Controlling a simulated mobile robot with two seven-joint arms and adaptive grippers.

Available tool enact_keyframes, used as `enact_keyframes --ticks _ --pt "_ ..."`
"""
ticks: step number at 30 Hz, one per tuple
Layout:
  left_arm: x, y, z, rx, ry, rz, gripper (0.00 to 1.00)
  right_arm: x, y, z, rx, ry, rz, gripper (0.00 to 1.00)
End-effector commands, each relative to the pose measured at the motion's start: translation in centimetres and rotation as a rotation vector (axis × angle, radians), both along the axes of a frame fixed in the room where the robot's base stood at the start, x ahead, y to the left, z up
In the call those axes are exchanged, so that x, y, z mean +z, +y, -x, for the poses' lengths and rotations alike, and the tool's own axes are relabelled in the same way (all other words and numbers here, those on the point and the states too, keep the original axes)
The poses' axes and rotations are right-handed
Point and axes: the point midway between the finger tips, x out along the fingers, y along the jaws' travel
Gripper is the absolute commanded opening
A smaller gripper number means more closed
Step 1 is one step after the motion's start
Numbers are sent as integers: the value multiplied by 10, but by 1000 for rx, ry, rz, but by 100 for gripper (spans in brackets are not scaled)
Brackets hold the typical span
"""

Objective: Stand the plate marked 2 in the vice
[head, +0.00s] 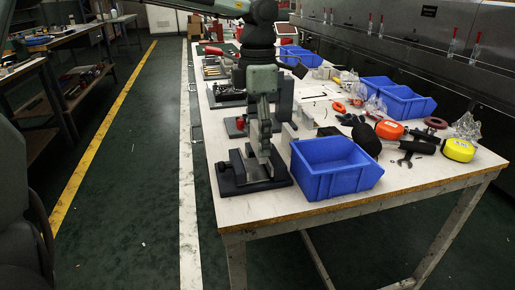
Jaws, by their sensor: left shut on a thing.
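My left gripper (264,148) reaches down over the near left corner of the table. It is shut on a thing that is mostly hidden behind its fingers. I cannot make out a plate's outline or a number 2 there. A low vice with a dark base and lighter metal parts (232,184) sits directly below the gripper. The fingertips are down at the vice, but I cannot tell whether the held thing touches it or sits between its jaws. My right gripper is not in view.
An empty blue bin (331,183) stands close to the right of the vice. Dark blocks and a red-handled tool (240,123) stand behind the vice.

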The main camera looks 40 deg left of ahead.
Motion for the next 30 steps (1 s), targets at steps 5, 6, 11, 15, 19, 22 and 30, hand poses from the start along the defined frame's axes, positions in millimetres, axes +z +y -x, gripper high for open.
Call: enact_keyframes --ticks 5,6,11,15,19,22,30 --pt "-21 0 1 0 3 1 36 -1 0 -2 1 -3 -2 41" --pt "-27 0 1 1 2 1 36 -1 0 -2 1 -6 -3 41" --pt "-38 0 0 0 -2 1 36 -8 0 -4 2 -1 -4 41" --pt "-38 0 0 1 -3 0 36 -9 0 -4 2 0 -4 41" --pt "-40 1 0 1 -2 -1 36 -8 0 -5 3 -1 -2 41" --pt "-40 1 0 1 -2 -1 36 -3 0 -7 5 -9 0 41" --pt "-41 1 0 1 -1 -1 91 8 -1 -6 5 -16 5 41"
